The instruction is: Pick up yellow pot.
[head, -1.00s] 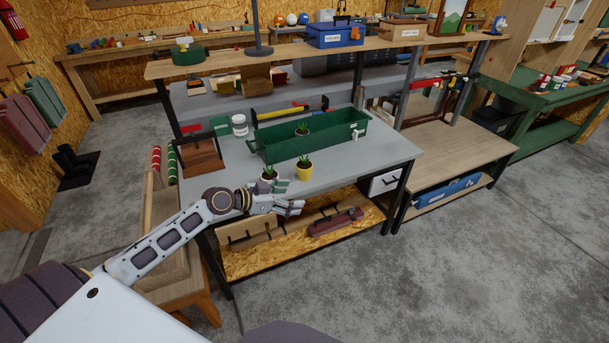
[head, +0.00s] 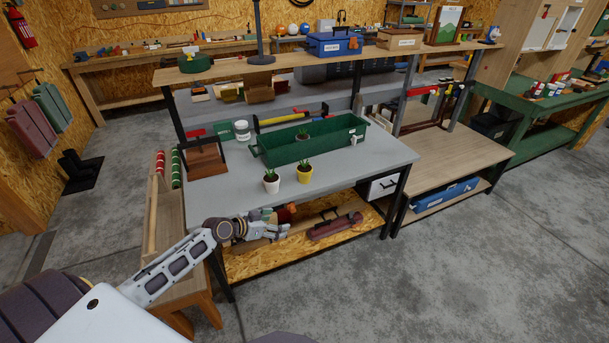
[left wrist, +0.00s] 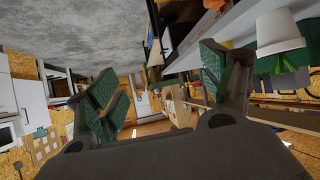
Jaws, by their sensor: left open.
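The yellow pot (head: 304,177) with a green plant stands upright on the grey bench top, near its front edge. A white pot (head: 271,187) with a plant stands just left of it. My left gripper (head: 285,224) is open and empty, in front of the bench and lower in the picture than both pots, touching neither. In the left wrist view, which looks upside down, its spread green-padded fingers (left wrist: 165,95) hold nothing. A white pot (left wrist: 278,35) shows there at upper right; I do not make out the yellow pot in that view. My right gripper is out of sight.
A green trough (head: 275,154) with a potted plant in it stands behind the pots. A wooden carrier (head: 203,160) and a white jar (head: 241,130) are at the left. The bench top right of the yellow pot is clear. A lower shelf (head: 262,263) holds a dark red case (head: 335,226).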

